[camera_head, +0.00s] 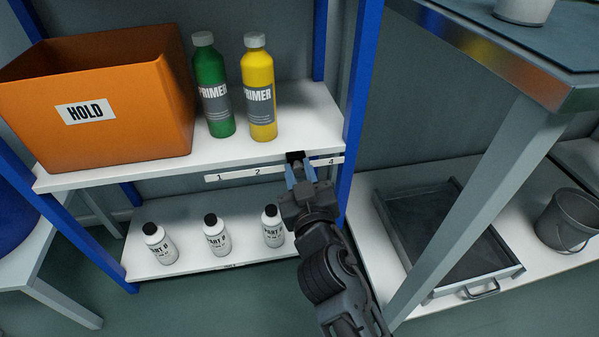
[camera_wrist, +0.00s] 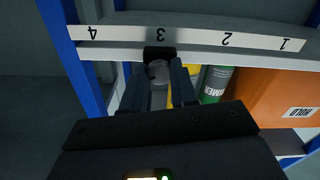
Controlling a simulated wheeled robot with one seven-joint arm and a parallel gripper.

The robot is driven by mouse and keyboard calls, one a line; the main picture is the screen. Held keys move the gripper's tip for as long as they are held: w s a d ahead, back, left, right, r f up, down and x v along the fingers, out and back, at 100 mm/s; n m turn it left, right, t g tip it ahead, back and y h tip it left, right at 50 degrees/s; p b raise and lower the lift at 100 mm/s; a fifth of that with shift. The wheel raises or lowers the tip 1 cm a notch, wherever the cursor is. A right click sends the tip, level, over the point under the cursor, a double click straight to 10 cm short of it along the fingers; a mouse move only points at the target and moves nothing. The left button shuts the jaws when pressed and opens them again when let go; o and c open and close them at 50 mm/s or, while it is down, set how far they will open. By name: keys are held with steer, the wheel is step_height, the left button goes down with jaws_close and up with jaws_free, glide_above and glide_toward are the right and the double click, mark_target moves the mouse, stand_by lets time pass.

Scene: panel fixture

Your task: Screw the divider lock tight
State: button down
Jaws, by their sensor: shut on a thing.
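A small black knob (camera_head: 295,156), which I take to be the divider lock, is at the front edge of the upper shelf, where the label strip runs. In the wrist view the black knob (camera_wrist: 159,51) sits at the fingertips, just beside the number 3. My gripper (camera_head: 299,167) reaches the shelf edge from the front and is shut on the knob. Its two fingers also show in the wrist view (camera_wrist: 158,76), one on each side. The gripper hides most of the knob in the head view. I cannot tell how tight the knob is.
An orange HOLD bin (camera_head: 120,135), a green primer bottle (camera_head: 213,90) and a yellow primer bottle (camera_head: 259,90) stand on the upper shelf (camera_head: 310,125). Several white bottles (camera_head: 216,238) stand below. A blue post (camera_head: 360,100) rises close right of my gripper.

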steer(key=shift+f+m, duration=0.1)
steer(key=shift+m, duration=2.1)
steer(key=c, duration=0.9)
jaws_free()
steer(key=shift+s, duration=0.1)
steer(key=shift+v, duration=3.8)
